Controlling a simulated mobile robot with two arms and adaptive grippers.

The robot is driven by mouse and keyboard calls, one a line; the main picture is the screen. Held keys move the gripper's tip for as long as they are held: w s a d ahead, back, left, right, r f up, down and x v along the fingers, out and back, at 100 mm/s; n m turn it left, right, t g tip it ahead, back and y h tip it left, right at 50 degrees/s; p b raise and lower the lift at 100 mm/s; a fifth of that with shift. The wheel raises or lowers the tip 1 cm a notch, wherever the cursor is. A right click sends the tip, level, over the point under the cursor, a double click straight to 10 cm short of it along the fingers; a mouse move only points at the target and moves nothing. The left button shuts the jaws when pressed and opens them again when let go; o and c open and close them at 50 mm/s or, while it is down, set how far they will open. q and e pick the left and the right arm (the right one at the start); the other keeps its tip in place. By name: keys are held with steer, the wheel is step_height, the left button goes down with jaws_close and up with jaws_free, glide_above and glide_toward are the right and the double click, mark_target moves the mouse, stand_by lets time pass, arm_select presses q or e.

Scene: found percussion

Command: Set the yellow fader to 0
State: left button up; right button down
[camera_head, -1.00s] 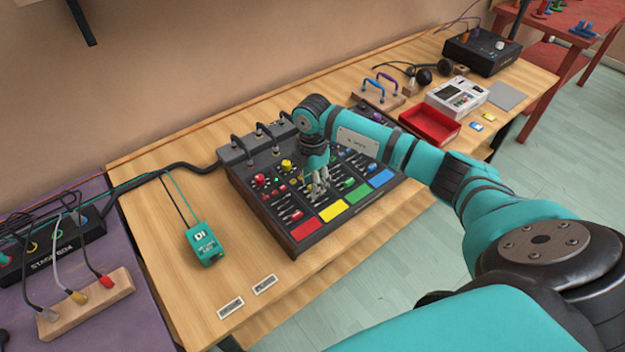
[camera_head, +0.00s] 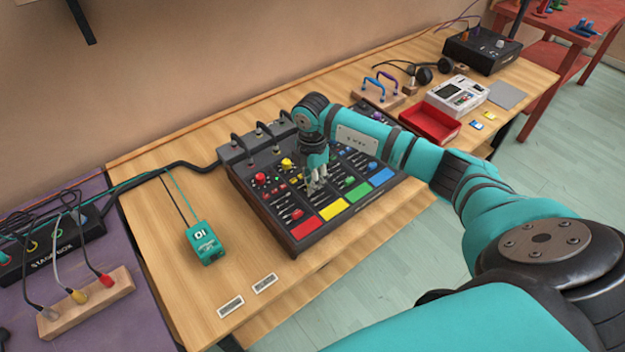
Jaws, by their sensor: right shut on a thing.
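A black mixer (camera_head: 262,212) stands on the wooden table, with red, yellow, green and blue pads along its front edge. The yellow pad (camera_head: 333,209) marks the yellow channel, and a yellow knob (camera_head: 287,163) sits at its back. My right gripper (camera_head: 313,187) points down over the fader slots of the yellow channel. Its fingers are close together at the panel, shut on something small. They hide the yellow fader's cap, so its exact setting cannot be read. My left gripper is not in view.
A teal DI box (camera_head: 205,243) stands left of the mixer. A red tray (camera_head: 430,125) and a white device (camera_head: 456,96) stand to the right. Cables plug into the mixer's back. Bare table lies between the DI box and the mixer.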

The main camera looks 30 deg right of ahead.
steer(key=shift+w, duration=0.25)
steer(key=c, duration=1.3)
jaws_free()
steer(key=shift+s, duration=0.15)
steer(key=shift+c, duration=0.2)
steer(key=shift+r, duration=0.1)
step_height(320, 180, up, 12)
